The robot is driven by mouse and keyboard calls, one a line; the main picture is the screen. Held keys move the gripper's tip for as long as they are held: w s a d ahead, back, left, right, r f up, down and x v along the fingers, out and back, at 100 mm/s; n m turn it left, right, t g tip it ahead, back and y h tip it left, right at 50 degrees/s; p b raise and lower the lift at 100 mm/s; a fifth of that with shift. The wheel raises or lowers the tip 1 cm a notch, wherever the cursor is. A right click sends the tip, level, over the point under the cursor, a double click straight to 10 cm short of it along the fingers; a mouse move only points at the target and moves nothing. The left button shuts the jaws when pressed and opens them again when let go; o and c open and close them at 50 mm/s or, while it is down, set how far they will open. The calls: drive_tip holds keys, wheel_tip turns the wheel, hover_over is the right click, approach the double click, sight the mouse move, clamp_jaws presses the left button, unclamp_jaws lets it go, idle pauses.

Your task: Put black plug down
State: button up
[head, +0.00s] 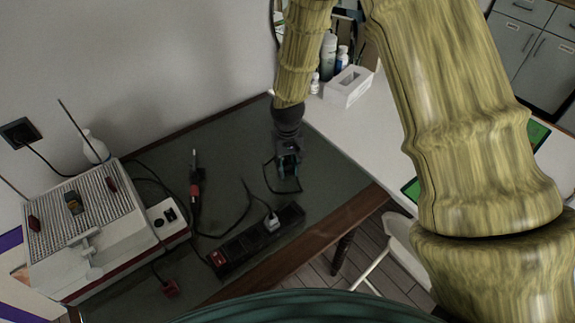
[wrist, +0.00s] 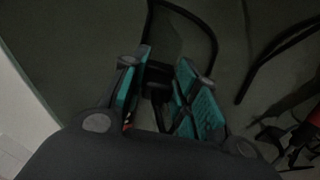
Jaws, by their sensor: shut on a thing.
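My gripper (head: 288,163) is over the dark green table (head: 330,178), toward its back right. In the wrist view my gripper (wrist: 162,82) has its teal finger pads closed around a small black plug (wrist: 157,88). A black cable (wrist: 212,40) loops away beyond the fingers. In the head view the cable (head: 268,184) curves down from the gripper onto the table. The plug itself is mostly hidden there by the fingers. I cannot tell whether it touches the table.
A black power strip (head: 243,246) with a white plug (head: 271,222) lies near the front edge. A soldering iron (head: 195,190) lies left of centre. A white device (head: 85,225) stands at the left. A tissue box (head: 348,87) and bottles stand on the white table behind.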

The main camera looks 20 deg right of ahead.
sight(288, 165)
drive_tip(key=shift+f, duration=0.6)
drive_tip(key=o, duration=1)
drive_tip(key=shift+r, duration=0.1)
wheel_tip(288, 165, up, 13)
drive_tip(key=b, duration=0.2)
drive_tip(key=shift+r, duration=0.1)
idle(0.3)
